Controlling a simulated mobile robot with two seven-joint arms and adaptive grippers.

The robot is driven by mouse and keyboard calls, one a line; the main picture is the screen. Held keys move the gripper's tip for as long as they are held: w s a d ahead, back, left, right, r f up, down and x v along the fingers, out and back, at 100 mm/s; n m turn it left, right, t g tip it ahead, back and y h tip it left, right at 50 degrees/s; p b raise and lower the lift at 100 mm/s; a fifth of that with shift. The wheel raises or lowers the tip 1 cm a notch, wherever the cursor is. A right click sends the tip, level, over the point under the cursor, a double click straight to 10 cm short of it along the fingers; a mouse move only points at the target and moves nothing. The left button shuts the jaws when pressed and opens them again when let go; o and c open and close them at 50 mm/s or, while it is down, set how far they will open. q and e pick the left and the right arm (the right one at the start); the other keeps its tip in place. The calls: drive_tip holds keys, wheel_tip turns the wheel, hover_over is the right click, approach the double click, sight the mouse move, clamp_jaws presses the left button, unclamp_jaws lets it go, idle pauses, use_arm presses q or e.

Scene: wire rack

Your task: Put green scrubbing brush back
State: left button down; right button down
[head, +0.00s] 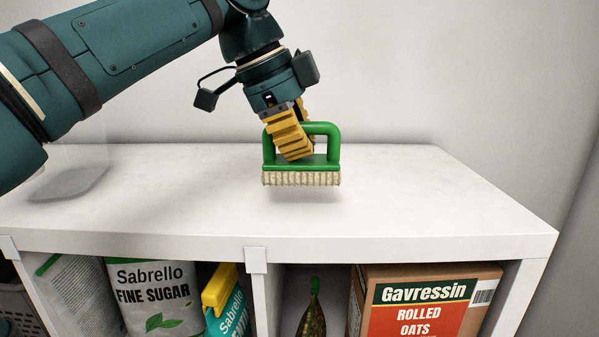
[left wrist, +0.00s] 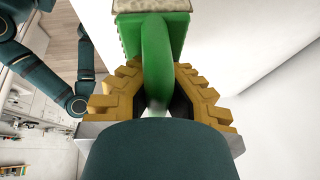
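The green scrubbing brush (head: 333,145) has a loop handle and pale bristles. In the head view it is level, bristles down, over the middle of the white shelf top (head: 420,195). A soft shadow lies under it, and it looks slightly above the surface. My left gripper (head: 297,150), with yellow ridged fingers, is shut on the left part of its handle. In the left wrist view the green handle (left wrist: 156,50) runs between the two yellow fingers. My right gripper does not show in either view.
Below the top are compartments with a sugar bag (head: 155,295), a teal pack with a yellow clip (head: 220,290), a dark bag with a green top (head: 313,310) and a rolled oats box (head: 425,300). The rest of the shelf top is clear; a wall stands behind it.

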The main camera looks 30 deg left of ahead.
sight(298, 171)
use_arm(q)
drive_tip(key=shift+f+b, duration=0.35)
drive_tip(key=shift+f, duration=1.5)
drive_tip(key=shift+s+f, duration=0.1)
drive_tip(key=shift+f, duration=0.05)
drive_tip(key=c, duration=1.1)
unclamp_jaws()
drive_tip(key=shift+c, duration=0.2)
drive_tip(key=shift+r, duration=0.25)
drive_tip(key=p+v, duration=0.1)
drive_tip(key=v, duration=0.9)
drive_tip(key=shift+a+r+p, duration=0.15)
drive_tip(key=shift+r+p, duration=0.1)
drive_tip(key=shift+p, duration=0.1)
drive_tip(key=shift+s+a+r, duration=0.2)
drive_tip(key=shift+s+r, duration=0.1)
drive_tip(key=shift+r, duration=0.3)
